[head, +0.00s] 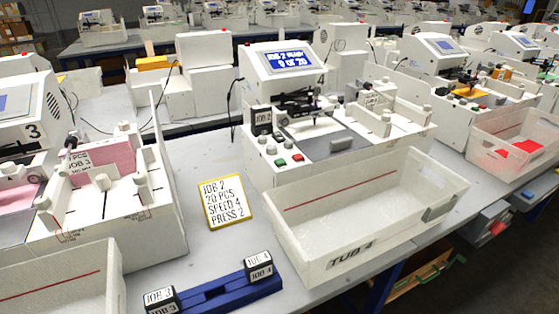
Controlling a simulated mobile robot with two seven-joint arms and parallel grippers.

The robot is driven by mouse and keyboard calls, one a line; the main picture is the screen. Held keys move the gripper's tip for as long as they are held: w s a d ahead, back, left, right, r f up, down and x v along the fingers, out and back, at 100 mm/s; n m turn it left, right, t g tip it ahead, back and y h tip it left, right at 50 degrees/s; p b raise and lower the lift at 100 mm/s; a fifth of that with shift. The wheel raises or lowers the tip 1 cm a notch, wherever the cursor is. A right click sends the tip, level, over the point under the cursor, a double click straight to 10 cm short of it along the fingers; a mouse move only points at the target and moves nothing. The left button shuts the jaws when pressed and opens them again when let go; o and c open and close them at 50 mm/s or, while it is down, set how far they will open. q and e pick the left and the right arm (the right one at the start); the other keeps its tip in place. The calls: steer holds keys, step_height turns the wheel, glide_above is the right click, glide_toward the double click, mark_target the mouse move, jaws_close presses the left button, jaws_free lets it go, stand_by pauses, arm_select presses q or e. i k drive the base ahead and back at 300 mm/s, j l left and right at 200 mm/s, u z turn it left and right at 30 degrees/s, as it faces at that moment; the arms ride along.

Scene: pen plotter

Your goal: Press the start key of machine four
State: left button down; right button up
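The plotter behind the tub marked TUB 4 (350,248) is a white machine (262,88) in the middle of the head view. Its blue screen (288,60) seems to read JOB 2 READY, 0 OF 20. On its front left corner are a green key (281,162), a red key (298,157) and small pale knobs (271,150). A black block (261,121) with a white label sits upright just behind the knobs. Neither of my grippers is in view.
A yellow-edged card (227,202) reads JOB 2, 20 PCS, SPEED 4, PRESS 2. A blue rack (215,296) holds blocks marked JOB 3 and JOB 4. Machine 3 (28,108) stands left. The tub, empty, stands before the plotter; bare table lies left of the keys.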

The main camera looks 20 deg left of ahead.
mark_target(280, 162)
steer(key=i+l+u, duration=0.15)
steer(key=u, duration=0.25)
steer(key=i+l+u, duration=0.2)
steer(key=u, duration=0.25)
steer(key=i+l+u, duration=0.2)
steer(key=u, duration=0.2)
